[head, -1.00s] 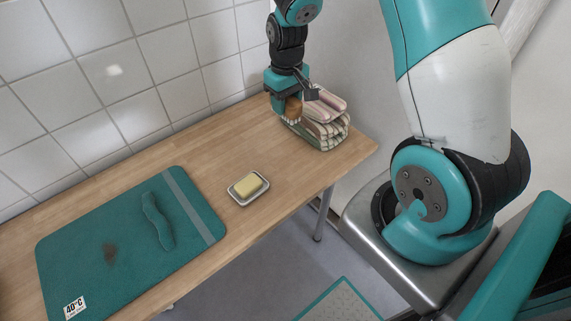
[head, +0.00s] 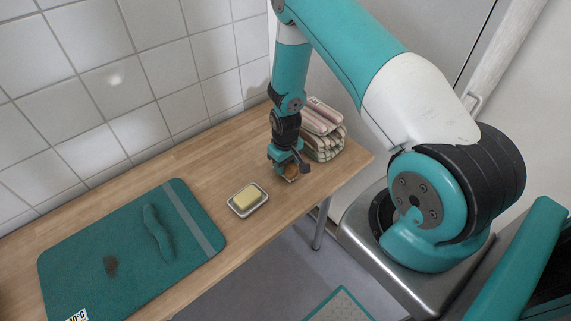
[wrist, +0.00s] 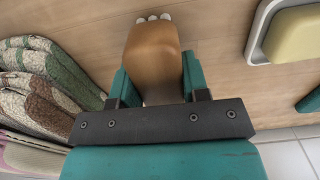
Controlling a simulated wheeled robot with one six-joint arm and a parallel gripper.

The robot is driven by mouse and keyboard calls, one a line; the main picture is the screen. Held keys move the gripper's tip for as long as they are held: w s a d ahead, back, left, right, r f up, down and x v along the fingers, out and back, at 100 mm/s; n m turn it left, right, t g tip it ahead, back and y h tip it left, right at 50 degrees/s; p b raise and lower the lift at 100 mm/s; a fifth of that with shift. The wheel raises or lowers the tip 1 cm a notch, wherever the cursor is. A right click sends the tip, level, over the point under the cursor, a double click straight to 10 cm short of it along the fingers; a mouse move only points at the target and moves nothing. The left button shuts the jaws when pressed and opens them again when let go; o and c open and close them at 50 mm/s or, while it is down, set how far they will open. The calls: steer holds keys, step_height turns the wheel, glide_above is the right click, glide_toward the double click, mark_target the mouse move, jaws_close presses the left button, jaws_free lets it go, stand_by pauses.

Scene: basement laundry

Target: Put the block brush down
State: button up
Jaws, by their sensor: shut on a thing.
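The block brush (wrist: 153,62) has a brown wooden body, with pale bristle tufts showing at its far end in the wrist view. My gripper (wrist: 154,85) is shut on it, with a teal finger on each side. In the head view my gripper (head: 288,170) points down over the right part of the wooden table (head: 215,155), between the soap dish and the folded towels. Only a little of the brush (head: 291,172) shows there below the fingers. I cannot tell whether the brush touches the table.
A white dish (head: 236,210) with yellow soap (head: 246,196) stands left of my gripper. Folded striped towels (head: 325,145) lie close behind it on the right.

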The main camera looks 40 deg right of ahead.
steer(key=shift+f, duration=0.35)
steer(key=shift+f, duration=0.2)
steer(key=o, duration=1.1)
steer(key=shift+r, duration=0.15)
